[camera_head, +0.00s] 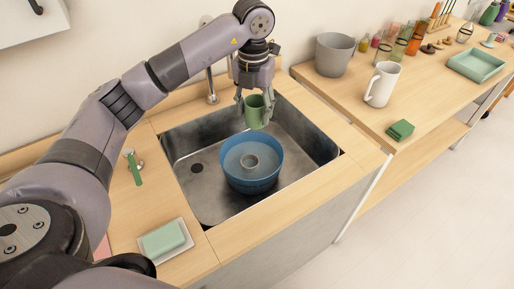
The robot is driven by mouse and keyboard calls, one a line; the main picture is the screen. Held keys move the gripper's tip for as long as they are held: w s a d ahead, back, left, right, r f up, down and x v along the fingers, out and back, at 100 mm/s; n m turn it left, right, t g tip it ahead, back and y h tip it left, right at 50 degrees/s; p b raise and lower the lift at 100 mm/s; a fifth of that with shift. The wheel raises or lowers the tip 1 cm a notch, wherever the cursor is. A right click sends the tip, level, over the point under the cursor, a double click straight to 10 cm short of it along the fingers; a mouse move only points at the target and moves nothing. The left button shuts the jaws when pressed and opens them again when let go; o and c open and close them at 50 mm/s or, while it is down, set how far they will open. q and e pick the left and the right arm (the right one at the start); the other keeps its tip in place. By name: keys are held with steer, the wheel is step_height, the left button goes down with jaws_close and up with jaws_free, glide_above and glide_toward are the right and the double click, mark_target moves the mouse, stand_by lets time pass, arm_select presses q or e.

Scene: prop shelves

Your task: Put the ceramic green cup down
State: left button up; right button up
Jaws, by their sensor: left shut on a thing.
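The green cup (254,112) is upright between the fingers of my left gripper (255,104). The gripper is shut on it and points down above the sink (205,207). The cup is held over the back part of the sink, behind a blue round container (252,184) that stands in the sink basin. In the picture the cup's lower edge is a little above the blue container's far rim and apart from it. My right gripper is not in view.
A faucet (211,85) rises behind the sink. A green sponge (163,239) lies on a dish at front left. On the right counter stand a grey bucket (333,55), a white pitcher (382,84), a green block (400,130) and a green tray (476,65). Bare counter lies between them.

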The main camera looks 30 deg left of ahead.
arm_select(q)
step_height(320, 180, down, 13)
steer(key=p, duration=0.1)
steer(key=shift+w+f, duration=0.15)
steer(key=shift+f, duration=0.05)
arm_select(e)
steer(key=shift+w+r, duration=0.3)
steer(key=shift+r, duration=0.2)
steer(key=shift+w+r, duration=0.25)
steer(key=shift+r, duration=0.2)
arm_select(q)
steer(key=shift+f+b, duration=0.3)
steer(key=shift+f, duration=0.35)
steer(key=o, duration=1.3)
steer(key=shift+c, duration=0.2)
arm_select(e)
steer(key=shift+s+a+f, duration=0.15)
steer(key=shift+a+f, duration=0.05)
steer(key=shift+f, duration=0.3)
